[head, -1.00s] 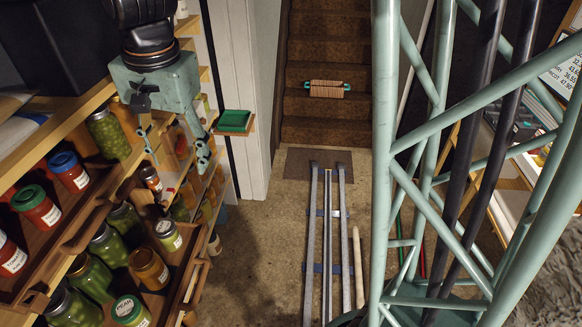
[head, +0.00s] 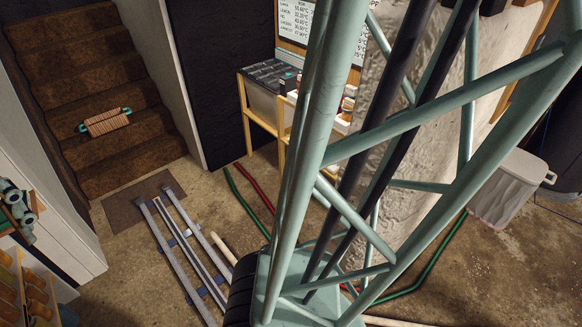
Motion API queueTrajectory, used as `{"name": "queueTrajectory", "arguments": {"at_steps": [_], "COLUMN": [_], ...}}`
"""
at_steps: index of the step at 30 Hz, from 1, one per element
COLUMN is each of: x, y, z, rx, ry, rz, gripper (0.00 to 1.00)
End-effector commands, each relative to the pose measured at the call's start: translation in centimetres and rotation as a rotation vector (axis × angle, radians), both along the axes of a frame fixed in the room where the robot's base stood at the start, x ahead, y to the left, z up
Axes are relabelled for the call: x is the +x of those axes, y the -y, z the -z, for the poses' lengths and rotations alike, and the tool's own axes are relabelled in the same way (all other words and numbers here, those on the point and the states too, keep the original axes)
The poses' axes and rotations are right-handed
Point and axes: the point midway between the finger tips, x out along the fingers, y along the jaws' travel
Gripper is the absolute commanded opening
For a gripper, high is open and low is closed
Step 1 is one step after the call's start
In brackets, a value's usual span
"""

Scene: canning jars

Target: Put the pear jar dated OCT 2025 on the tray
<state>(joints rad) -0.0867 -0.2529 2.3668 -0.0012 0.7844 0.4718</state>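No jar with a readable label or OCT 2025 date shows in the head view now. Only a few orange-brown jars (head: 36,291) on a shelf are visible, cut by the lower left edge. At the left edge, a small grey-green jointed piece, seemingly part of my gripper (head: 16,212), stands by a wooden ledge. Most of it is cut off, so its fingers and anything in them cannot be made out.
A slatted wooden piece with teal handles (head: 105,122) lies on the stairs (head: 85,65). Metal rails (head: 185,250) run over the floor. My teal lattice column blocks the middle. A bench (head: 262,118) stands behind, a pale bin (head: 508,188) at right. Green and red hoses (head: 245,185) cross the floor.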

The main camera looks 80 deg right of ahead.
Motion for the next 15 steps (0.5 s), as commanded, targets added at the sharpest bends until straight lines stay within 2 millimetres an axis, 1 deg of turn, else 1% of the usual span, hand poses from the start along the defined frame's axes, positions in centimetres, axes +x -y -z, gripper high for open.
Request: {"name": "queueTrajectory", "arguments": {"at_steps": [1,6,15], "x": [-0.9,-3.4,-8.1], "y": [0.3,1.1,2.2], "z": [-0.4,-1.3,-2.3], "rx": [-0.005,-0.026,-0.066], "ry": [0.010,0.030,0.062], "rz": [-0.016,-0.083,-0.199], "gripper": [0.51,0.51,0.51]}}
